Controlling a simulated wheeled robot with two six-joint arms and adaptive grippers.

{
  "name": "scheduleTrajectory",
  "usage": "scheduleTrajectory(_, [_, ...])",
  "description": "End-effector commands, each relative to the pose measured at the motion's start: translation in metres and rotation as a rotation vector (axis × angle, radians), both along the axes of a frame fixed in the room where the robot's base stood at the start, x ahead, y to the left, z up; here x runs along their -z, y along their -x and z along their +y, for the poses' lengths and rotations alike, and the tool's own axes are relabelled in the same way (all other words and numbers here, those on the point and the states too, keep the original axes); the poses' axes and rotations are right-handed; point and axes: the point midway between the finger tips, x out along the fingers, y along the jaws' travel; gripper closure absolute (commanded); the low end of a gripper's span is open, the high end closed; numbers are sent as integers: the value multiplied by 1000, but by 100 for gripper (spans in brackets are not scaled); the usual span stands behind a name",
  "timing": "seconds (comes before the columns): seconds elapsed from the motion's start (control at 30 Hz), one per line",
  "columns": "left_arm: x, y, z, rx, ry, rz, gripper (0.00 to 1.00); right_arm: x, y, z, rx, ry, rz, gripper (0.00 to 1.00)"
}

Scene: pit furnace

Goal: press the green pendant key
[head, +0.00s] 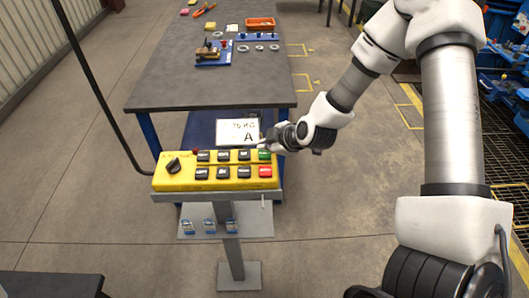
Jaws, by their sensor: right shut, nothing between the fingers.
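The yellow pendant box (190,184) sits on a grey stand in the middle of the head view. The green key (264,156) is at the right end of its upper row, above the red key (265,171). Black keys fill the rest of both rows, and a black rotary knob (173,166) is at the left. My right gripper (263,146) is shut and empty, its tips close above and behind the green key. I cannot tell whether they touch it. My left gripper is not in view.
A white sign (238,131) marked "A" stands just behind the box, close to my right gripper. A dark workbench (180,88) lies beyond, with an orange tray (260,24) and small parts. A black cable (97,95) runs to the box's left end. Blue machinery (503,90) is at right.

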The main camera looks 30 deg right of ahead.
Motion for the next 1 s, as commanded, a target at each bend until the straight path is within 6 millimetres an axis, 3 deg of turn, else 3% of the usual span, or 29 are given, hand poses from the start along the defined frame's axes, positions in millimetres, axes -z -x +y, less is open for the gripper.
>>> scheduleTrajectory(1.0, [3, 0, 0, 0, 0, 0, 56, 9, 0, 0, 0, 0, 0, 100])
